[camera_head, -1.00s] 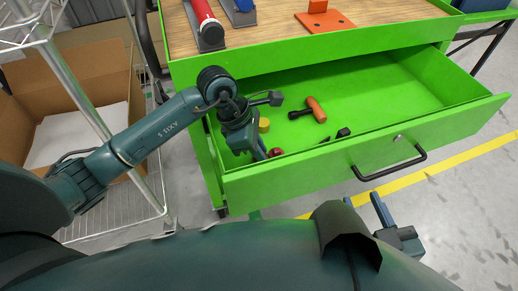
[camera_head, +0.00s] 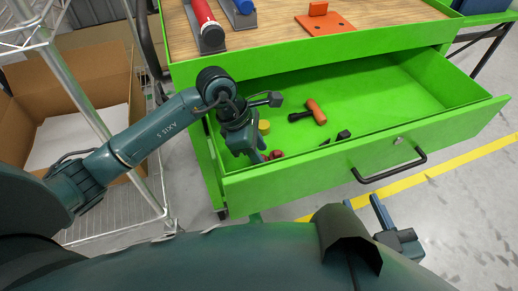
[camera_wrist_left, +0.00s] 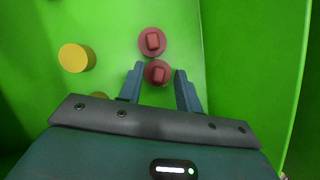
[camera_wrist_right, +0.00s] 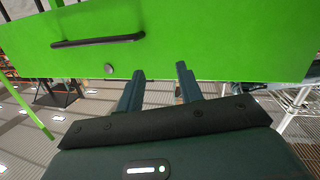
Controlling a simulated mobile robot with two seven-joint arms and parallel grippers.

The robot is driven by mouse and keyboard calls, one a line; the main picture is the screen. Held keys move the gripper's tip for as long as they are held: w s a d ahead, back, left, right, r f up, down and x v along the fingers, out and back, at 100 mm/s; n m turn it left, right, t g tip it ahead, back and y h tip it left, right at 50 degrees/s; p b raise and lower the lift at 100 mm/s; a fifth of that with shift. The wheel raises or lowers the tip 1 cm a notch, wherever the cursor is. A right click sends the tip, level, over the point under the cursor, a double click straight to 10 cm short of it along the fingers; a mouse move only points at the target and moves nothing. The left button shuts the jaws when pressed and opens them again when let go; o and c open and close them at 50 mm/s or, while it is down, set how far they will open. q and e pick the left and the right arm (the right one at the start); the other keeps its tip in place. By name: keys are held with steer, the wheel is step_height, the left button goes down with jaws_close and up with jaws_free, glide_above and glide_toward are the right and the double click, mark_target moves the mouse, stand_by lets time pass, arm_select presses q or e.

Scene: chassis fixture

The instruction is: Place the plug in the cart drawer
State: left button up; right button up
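Two round red plug-like pieces lie on the green floor of the open cart drawer (camera_head: 290,181). In the left wrist view, one red plug (camera_wrist_left: 157,73) is between the fingertips of my left gripper (camera_wrist_left: 160,85), with small gaps on both sides. The other red piece (camera_wrist_left: 152,41) lies just beyond it. In the head view, my left gripper (camera_head: 256,156) points down into the drawer's near-left corner and partly hides the red pieces (camera_head: 275,155). My right gripper (camera_wrist_right: 160,72) is open and empty, outside the drawer front.
A yellow cylinder (camera_wrist_left: 75,57) is left of the plugs, with another partly hidden. An orange-and-black tool (camera_head: 315,110) and small dark parts (camera_head: 343,135) lie in the drawer. The drawer's right half is clear. A wooden worktop (camera_head: 275,38) with fixtures is above; a wire rack (camera_head: 110,215) stands left.

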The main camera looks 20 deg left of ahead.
arm_select(q)
steer(key=p+v, duration=0.2)
steer(key=v, duration=0.9)
steer(key=shift+r, duration=0.25)
arm_select(e)
steer(key=shift+s+d+m+g+h, duration=0.3)
steer(key=shift+s+m+g+h, duration=0.15)
steer(key=shift+g, duration=0.45)
steer(key=shift+w, duration=0.1)
